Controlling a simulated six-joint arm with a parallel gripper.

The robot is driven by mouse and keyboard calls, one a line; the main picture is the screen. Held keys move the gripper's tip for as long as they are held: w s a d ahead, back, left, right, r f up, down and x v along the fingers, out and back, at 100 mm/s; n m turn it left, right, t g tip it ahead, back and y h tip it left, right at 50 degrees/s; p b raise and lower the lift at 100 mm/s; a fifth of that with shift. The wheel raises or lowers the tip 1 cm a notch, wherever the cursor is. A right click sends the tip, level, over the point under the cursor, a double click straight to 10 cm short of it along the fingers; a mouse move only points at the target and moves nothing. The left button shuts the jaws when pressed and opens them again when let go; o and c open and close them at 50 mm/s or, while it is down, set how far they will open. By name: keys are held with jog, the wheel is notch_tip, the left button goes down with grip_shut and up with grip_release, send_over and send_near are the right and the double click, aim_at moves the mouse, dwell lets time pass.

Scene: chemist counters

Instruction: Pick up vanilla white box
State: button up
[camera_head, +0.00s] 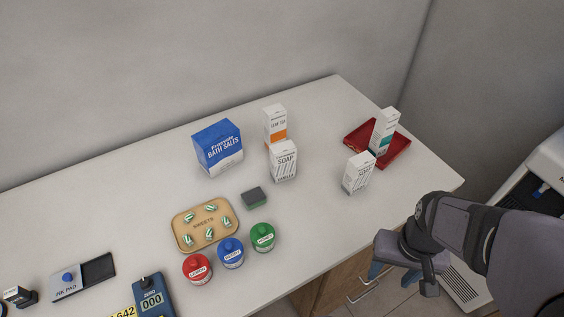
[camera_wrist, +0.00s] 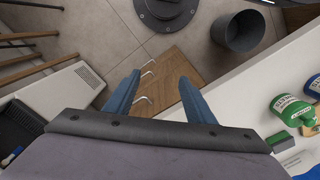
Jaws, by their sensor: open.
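A white soap box (camera_head: 283,161) stands upright near the middle of the counter; its lower label appears to read vanilla. A second white box (camera_head: 357,173) stands to its right, with print too small to read surely. My gripper (camera_head: 395,272) hangs off the counter's front right edge, well apart from both boxes. In the wrist view my gripper (camera_wrist: 158,80) shows two blue fingers spread apart with nothing between them, over the floor and wooden drawers. Neither white box shows in the wrist view.
An orange-marked box (camera_head: 274,124) stands right behind the soap box. A blue bath salts box (camera_head: 218,147) is to its left. A red tray (camera_head: 390,154) holds a green-marked box (camera_head: 384,131). A sponge (camera_head: 254,197), sweets tray (camera_head: 205,224) and jars (camera_head: 231,253) stand in front.

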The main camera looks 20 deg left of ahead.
dwell(0.3)
jog(key=o, duration=0.6)
